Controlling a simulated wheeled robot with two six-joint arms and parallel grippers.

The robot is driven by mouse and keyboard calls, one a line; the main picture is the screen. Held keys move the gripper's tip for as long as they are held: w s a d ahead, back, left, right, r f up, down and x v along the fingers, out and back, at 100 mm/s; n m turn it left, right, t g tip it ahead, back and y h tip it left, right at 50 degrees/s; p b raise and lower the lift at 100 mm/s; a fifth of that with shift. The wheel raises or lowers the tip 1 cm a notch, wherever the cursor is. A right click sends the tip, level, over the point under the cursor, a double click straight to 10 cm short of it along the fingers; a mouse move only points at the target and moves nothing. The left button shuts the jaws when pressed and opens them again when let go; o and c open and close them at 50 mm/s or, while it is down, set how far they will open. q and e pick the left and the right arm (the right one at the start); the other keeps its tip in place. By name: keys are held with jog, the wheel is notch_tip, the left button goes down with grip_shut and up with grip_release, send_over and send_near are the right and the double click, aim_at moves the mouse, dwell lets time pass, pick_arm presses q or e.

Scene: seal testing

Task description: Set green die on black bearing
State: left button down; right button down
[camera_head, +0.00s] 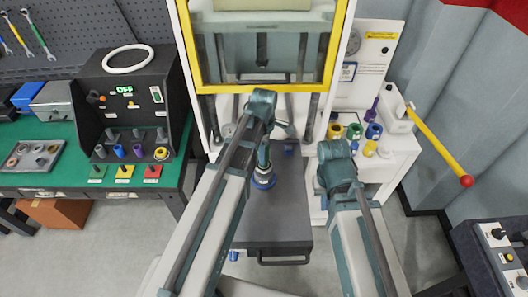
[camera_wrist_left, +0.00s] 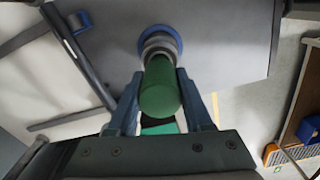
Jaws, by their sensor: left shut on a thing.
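The green die (camera_wrist_left: 160,92) is a green cylinder. In the left wrist view my left gripper (camera_wrist_left: 160,108) is shut on it, one finger on each side. Just beyond the die is a stack of grey rings (camera_wrist_left: 159,43) on a blue ring (camera_wrist_left: 176,40), on a dark grey surface. From this angle I cannot tell whether the die touches the stack. In the head view my left gripper (camera_head: 263,160) is above the blue ring (camera_head: 264,183), and the die cannot be made out. I cannot clearly single out a black bearing. My right gripper is hidden behind its arm.
The grey pull-out surface (camera_head: 285,220) with a front handle is mostly clear. A yellow-framed press window (camera_head: 262,60) stands behind it. Coloured parts (camera_head: 354,131) stand on a white shelf at right, by a yellow lever (camera_head: 437,146). A black control box (camera_head: 128,110) stands at left.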

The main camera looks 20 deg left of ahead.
pick_arm(q)
jog(key=shift+f, duration=0.1)
jog(key=shift+f+b, duration=1.25)
jog(key=shift+b, duration=0.1)
jog(key=shift+f, duration=0.3)
jog(key=c, duration=0.6)
grip_release()
jog(key=shift+r, duration=0.1)
jog(key=shift+c, duration=0.2)
jog(key=shift+o, duration=0.3)
jog(key=o, duration=0.5)
jog(key=shift+r+p, duration=1.3)
jog(key=shift+r, duration=0.2)
